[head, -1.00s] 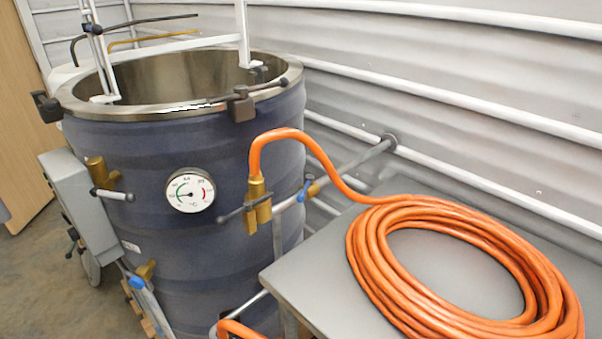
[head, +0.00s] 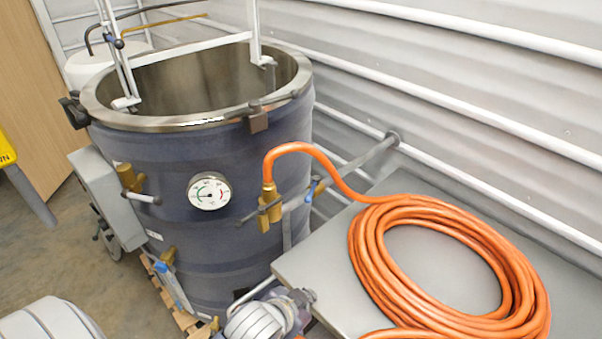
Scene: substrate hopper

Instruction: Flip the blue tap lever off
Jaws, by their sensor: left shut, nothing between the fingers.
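A blue lever (head: 311,190) sits on a brass tap on the pipe at the right side of the dark blue vat (head: 215,245), beside the brass hose fitting. Another blue lever (head: 161,267) is on a brass valve low on the vat's left front. My right gripper is not in view.
An orange hose (head: 365,240) lies coiled on the grey table (head: 440,265) and rises to the brass fitting (head: 268,210). A dial gauge (head: 209,191) and grey box (head: 105,200) are on the vat. Corrugated wall and pipes close off the back right. Open floor shows at left.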

